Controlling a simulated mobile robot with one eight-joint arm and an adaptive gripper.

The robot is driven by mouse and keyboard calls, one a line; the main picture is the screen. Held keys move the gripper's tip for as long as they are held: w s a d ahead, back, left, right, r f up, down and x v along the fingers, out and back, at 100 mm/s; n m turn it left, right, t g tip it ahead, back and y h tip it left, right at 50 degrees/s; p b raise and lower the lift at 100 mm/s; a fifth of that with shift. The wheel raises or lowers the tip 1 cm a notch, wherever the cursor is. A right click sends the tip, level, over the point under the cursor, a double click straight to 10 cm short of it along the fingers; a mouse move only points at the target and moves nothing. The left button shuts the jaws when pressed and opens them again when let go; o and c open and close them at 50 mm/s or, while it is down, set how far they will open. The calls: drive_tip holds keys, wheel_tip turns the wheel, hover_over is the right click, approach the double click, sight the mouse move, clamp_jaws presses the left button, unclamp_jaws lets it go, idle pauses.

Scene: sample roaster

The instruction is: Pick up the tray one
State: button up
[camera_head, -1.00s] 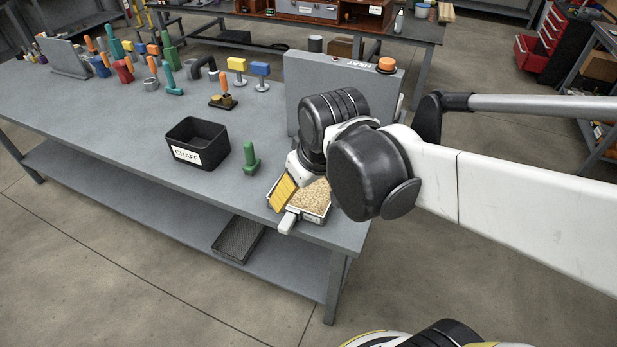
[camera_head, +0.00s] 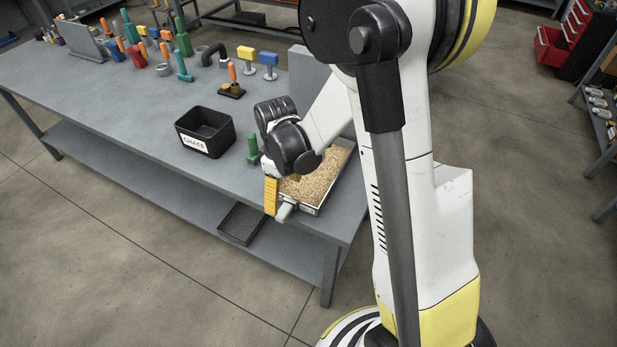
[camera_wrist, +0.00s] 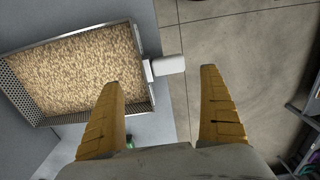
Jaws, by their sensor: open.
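The tray (camera_head: 322,183) is a shallow metal tray full of tan grains, near the bench's front right corner. In the wrist view the tray (camera_wrist: 147,89) shows perforated walls, and its pale handle (camera_wrist: 167,66) points right, past the bench edge. My gripper (camera_wrist: 163,75) is open, with its two yellow fingers on either side of the handle's line in that picture. The handle's end lies between the fingertips in the picture; I cannot tell how far below them it is. In the head view my gripper (camera_head: 271,196) is beside the handle (camera_head: 286,211), and my wrist hides part of the tray.
A black bin (camera_head: 205,134) labelled CHAFF stands left on the bench. A green upright piece (camera_head: 253,150) is close to my wrist. A grey box (camera_head: 305,88) stands behind, partly hidden by my arm. A dark perforated tray (camera_head: 242,223) lies on the lower shelf.

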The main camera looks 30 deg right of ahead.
sight(285, 208)
drive_tip(key=f+b, duration=0.1)
drive_tip(key=f, duration=0.3)
drive_tip(key=f+b, duration=0.1)
drive_tip(key=f, duration=0.1)
drive_tip(key=shift+s+a+b, duration=0.2)
drive_tip(key=shift+s+b, duration=0.1)
drive_tip(key=shift+s, duration=0.1)
drive_tip(key=shift+r, duration=0.1)
drive_tip(key=shift+c, duration=0.7)
drive_tip(key=c, duration=1.4)
drive_tip(key=shift+o, duration=0.2)
